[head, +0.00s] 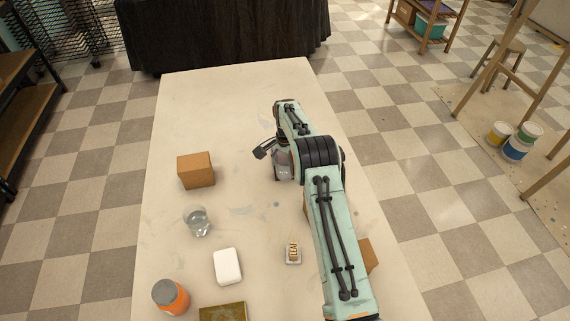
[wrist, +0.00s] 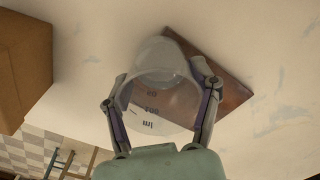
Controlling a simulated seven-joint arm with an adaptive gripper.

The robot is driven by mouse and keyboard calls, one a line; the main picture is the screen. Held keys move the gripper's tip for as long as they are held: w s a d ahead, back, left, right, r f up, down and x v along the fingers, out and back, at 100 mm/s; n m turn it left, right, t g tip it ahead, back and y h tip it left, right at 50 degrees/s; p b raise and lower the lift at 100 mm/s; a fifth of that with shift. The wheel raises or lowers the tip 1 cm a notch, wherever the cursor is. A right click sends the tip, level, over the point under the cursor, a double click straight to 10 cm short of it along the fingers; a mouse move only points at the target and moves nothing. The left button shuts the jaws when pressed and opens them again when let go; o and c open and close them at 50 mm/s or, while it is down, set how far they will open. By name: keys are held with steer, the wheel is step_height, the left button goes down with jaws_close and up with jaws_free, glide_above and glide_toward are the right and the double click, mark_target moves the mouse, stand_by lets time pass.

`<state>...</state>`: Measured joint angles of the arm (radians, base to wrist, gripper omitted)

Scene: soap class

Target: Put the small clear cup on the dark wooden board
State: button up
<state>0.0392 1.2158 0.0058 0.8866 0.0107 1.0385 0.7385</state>
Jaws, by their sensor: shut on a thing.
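The small clear cup (wrist: 152,72) is between my gripper's fingers in the wrist view, with printed measuring marks on its wall. My gripper (wrist: 163,88) is shut on it, one finger on each side. The dark wooden board (wrist: 232,92) shows as a reddish-brown slab behind and to the right of the cup in that view. The cup overlaps part of the board; whether they touch I cannot tell. In the head view my gripper (head: 270,153) is over the table's far half, and my arm largely hides the cup and board.
A brown block (head: 369,256) shows beside my arm. The table's far left is clear.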

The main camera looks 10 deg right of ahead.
steer(key=shift+f, duration=0.1)
steer(key=o, duration=1.2)
steer(key=shift+c, duration=0.2)
steer(key=s+r+n, duration=0.1)
steer(key=s+r, duration=0.2)
steer(key=r, duration=0.7)
steer(key=s+r+n, duration=0.1)
steer(key=s+r, duration=0.2)
steer(key=r, duration=0.7)
steer(key=s+a+r+n, duration=0.1)
steer(key=s+r+n, duration=0.2)
steer(key=s, duration=0.8)
steer(key=s+a+r+n, duration=0.2)
steer(key=s+r, duration=0.1)
steer(key=s, duration=0.8)
steer(key=s+f+n, duration=0.3)
steer(key=s+f, duration=0.1)
steer(key=s, duration=0.8)
steer(key=shift+s+a+f+y, duration=0.2)
steer(key=shift+a+y, duration=0.1)
steer(key=shift+y, duration=0.1)
